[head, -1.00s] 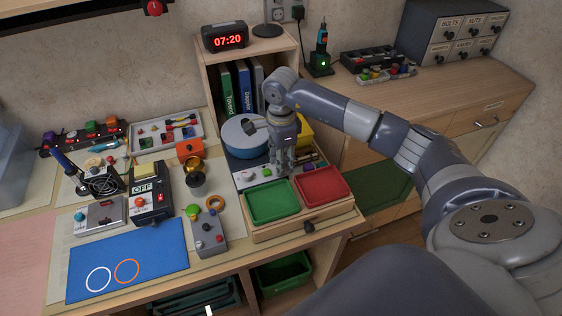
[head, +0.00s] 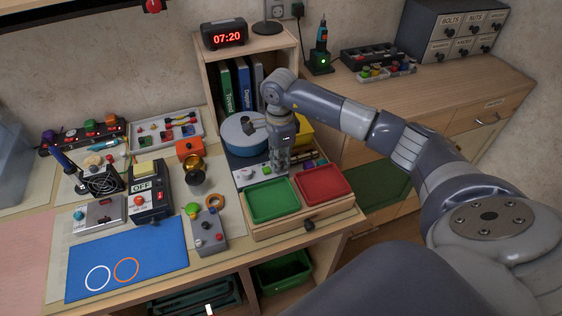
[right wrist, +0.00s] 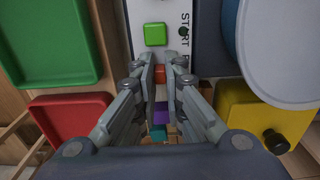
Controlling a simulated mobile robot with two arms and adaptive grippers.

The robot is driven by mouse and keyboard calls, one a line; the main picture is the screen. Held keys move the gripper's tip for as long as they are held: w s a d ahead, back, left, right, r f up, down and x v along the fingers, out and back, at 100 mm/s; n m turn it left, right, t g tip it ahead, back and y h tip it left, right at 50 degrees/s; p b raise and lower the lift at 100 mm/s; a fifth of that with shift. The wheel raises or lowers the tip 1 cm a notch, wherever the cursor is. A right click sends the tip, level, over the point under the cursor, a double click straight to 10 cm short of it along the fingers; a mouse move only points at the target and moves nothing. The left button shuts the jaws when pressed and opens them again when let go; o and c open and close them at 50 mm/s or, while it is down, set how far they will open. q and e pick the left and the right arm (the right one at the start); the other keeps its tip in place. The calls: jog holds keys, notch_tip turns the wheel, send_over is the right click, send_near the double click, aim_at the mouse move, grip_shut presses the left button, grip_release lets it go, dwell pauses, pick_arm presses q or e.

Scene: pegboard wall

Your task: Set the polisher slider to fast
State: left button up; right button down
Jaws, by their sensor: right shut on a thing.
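The polisher has a round blue disc (head: 243,134) behind a light front panel (head: 240,166). In the right wrist view its panel shows the word START and a green button (right wrist: 155,34). My right gripper (head: 280,168) points down over the panel, just right of the green button. Its fingers are shut on a small orange-red slider knob (right wrist: 160,74), which shows between the fingertips. The fingers hide most of the slider track, and I cannot read any speed marks. My left gripper is not in view.
A green tray (head: 272,200) and a red tray (head: 322,186) sit just in front of the panel. A yellow part (right wrist: 262,110) stands beside the disc. Purple (right wrist: 162,107) and teal pieces lie behind the knob. An OFF switch box (head: 150,203) stands further left.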

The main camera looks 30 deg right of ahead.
jog(key=shift+w+d, duration=0.2)
jog(key=shift+w, duration=0.55)
jog(key=shift+w+d, duration=0.1)
jog(key=shift+w, duration=0.15)
jog(key=shift+s+r, duration=0.1)
jog(key=shift+r, duration=0.05)
jog(key=c, duration=1.9)
grip_release()
jog(key=shift+o, duration=1.1)
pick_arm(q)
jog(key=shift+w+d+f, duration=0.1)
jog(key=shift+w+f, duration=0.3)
